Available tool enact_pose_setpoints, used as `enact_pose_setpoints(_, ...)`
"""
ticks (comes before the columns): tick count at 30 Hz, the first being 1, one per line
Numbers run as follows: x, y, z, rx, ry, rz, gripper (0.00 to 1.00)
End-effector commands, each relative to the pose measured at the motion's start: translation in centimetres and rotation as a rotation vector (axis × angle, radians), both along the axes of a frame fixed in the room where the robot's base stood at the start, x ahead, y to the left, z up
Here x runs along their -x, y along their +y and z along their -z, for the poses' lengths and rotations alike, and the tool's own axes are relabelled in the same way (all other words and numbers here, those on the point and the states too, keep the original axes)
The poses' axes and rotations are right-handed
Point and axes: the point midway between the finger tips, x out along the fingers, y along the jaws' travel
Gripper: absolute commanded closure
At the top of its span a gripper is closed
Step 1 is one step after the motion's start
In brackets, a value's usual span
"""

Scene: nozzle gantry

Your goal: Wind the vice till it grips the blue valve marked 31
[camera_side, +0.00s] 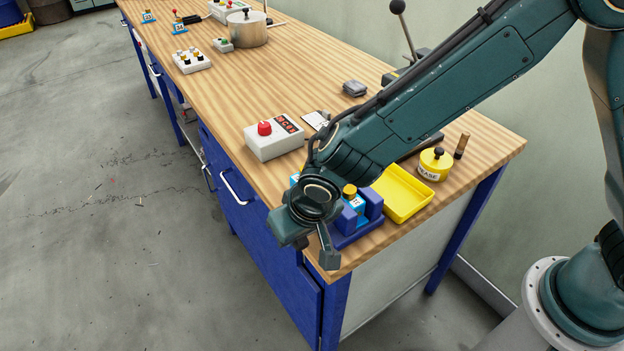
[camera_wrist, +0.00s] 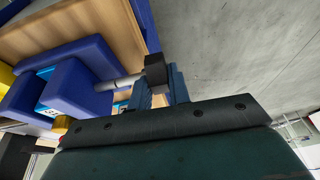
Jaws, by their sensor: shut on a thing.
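The dark blue vice (camera_side: 372,203) stands at the near corner of the bench; its jaws also show in the wrist view (camera_wrist: 82,58). A light blue valve (camera_side: 356,204) with a yellow top sits between the jaws. Its number is not readable, and I cannot tell whether both jaws touch it. In the wrist view, a pale screw runs from the vice to a dark handle (camera_wrist: 157,70). My gripper (camera_wrist: 160,92) is shut on this handle, just off the bench edge. In the side view my gripper (camera_side: 309,246) hangs beside the vice, and my wrist hides the handle.
A yellow tray (camera_side: 404,193) lies right beside the vice, with a yellow grease tin (camera_side: 435,164) behind it. A grey box with a red button (camera_side: 273,138) stands farther along the bench. Another light blue part (camera_side: 295,178) is mostly hidden behind my wrist. The floor in front is clear.

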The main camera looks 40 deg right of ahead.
Motion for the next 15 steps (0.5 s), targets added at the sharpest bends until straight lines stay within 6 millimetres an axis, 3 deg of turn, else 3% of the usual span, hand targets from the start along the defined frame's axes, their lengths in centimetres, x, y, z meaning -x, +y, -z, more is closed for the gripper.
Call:
enact_pose_setpoints(11,-0.01,0.01,-0.08,-0.002,-0.016,0.000,1.00)
enact_pose_setpoints(12,-0.01,0.02,-0.09,-0.002,-0.015,0.000,0.74)
enact_pose_setpoints(15,-0.01,0.01,-0.08,-0.002,-0.015,0.000,0.60)
